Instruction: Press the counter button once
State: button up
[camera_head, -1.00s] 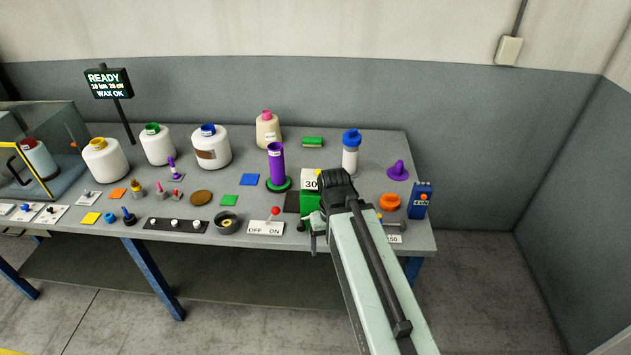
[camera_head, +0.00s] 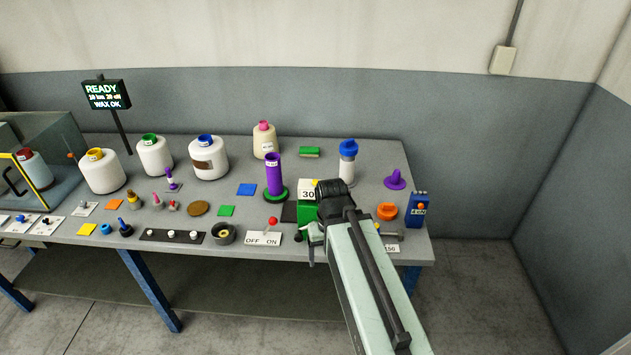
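A green box with a white panel reading 30 (camera_head: 308,196) stands near the front of the table, right of the middle. It looks like a counter, but I cannot make out its button. My arm's wrist covers its right side. A blue device with an orange spot and a small display (camera_head: 418,208) stands at the table's right end. My gripper (camera_head: 312,240) hangs in front of the green box, near the table's front edge. Its fingers are small and partly hidden by my arm, so I cannot tell whether they are open or touch anything.
Left of my gripper is an OFF/ON switch with a red knob (camera_head: 272,222). A purple bobbin on a green base (camera_head: 275,180) stands behind it. An orange ring (camera_head: 387,211) lies right of my arm.

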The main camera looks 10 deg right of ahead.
grip_shut()
dwell(1.5)
